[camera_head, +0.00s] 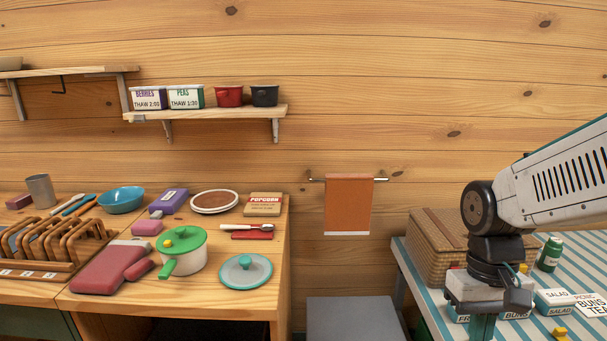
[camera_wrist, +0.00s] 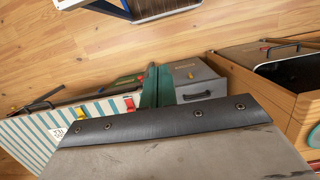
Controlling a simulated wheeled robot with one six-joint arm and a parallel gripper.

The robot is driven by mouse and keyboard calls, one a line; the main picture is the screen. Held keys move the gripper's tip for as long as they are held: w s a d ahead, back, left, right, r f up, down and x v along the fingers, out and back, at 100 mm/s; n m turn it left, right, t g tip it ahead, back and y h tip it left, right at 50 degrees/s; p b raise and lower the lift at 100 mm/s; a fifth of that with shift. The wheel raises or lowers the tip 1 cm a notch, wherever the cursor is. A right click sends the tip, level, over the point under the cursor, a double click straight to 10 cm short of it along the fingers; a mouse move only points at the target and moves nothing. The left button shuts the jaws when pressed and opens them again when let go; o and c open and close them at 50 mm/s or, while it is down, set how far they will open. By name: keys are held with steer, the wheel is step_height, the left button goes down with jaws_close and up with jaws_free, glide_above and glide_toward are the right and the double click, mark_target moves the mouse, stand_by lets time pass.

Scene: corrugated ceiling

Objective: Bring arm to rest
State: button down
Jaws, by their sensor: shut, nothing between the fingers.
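My arm comes in from the right edge in the head view, bent at a dark joint, with its wrist hanging over the left part of the striped table (camera_head: 590,258). My gripper (camera_wrist: 157,87) shows in the wrist view as two green fingers pressed together with nothing between them. In the head view only a green part below the wrist shows, cut off by the bottom edge. A grey drawer unit (camera_wrist: 200,82) with a dark handle lies beyond the fingertips in the wrist view.
A wicker basket (camera_head: 433,248), a green bottle (camera_head: 550,254) and labelled boxes stand close around my wrist on the striped table. A wooden counter (camera_head: 215,305) with a green-lidded pot (camera_head: 183,255) and dishes is at left. A towel (camera_head: 348,205) hangs between.

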steer(key=s+r+t, duration=0.3)
steer(key=s+r, duration=0.5)
steer(key=shift+s+a+r+t, duration=0.15)
steer(key=shift+s+a+t, duration=0.15)
stand_by(0.5)
